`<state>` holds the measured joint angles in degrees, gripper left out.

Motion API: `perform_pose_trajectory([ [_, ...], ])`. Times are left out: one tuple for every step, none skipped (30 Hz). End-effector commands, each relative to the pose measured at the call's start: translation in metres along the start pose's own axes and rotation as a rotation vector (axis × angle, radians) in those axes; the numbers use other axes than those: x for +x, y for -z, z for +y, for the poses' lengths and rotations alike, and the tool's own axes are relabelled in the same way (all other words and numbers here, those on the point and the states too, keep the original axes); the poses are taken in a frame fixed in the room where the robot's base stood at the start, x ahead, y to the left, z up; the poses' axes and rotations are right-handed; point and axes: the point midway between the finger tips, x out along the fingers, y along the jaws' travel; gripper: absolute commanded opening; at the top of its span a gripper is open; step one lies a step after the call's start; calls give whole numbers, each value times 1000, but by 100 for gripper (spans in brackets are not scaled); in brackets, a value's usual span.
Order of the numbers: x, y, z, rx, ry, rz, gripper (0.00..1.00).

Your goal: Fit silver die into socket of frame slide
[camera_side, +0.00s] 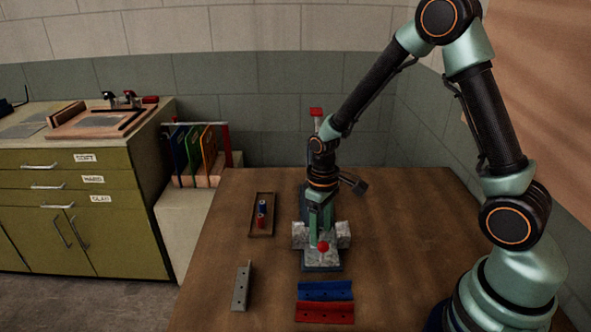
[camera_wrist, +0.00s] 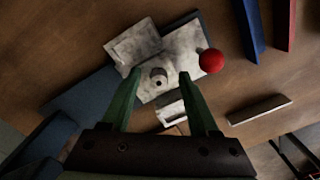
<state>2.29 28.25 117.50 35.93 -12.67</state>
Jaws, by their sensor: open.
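A small round silver piece with a dark centre, which looks like the silver die (camera_wrist: 158,77), sits on the pale grey metal frame slide (camera_wrist: 190,45) in the wrist view. I cannot tell how deep it sits in the socket. My gripper (camera_wrist: 160,75) points down over it, with one green finger on each side, open and with gaps to the piece. In the side view my gripper (camera_side: 321,232) is low over the frame slide (camera_side: 343,235), and its fingers hide the die there. A red ball knob (camera_side: 323,247) is at the slide's front.
A wooden tray (camera_side: 263,198) with a blue die (camera_side: 263,206) and a red die (camera_side: 260,221) lies left of the fixture. A grey angle strip (camera_side: 241,286), a blue strip (camera_side: 325,290) and a red strip (camera_side: 325,312) lie in front. The table's right side is clear.

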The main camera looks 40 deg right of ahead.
Motion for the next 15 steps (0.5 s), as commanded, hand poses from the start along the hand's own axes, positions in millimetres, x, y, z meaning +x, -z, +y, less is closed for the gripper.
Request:
perform_pose_trajectory([
  [-1,0,0,0,0,0,61],
  [-2,0,0,0,0,0,61],
  [-4,0,0,0,0,1,61],
  [-6,0,0,0,0,1,61],
  [-9,1,0,0,0,2,61],
  [-14,1,0,0,-1,4,61],
  [-18,1,0,0,-1,4,61],
  [-23,1,0,0,-1,5,61],
  [-30,1,0,0,-1,6,61],
  [-37,2,0,0,-2,7,61],
  [-43,2,0,0,-2,7,61],
  [-52,1,0,0,-2,7,61],
  [-58,2,0,0,-2,7,61],
  [-65,2,0,0,-2,7,61],
  [-73,1,0,0,-1,6,61],
])
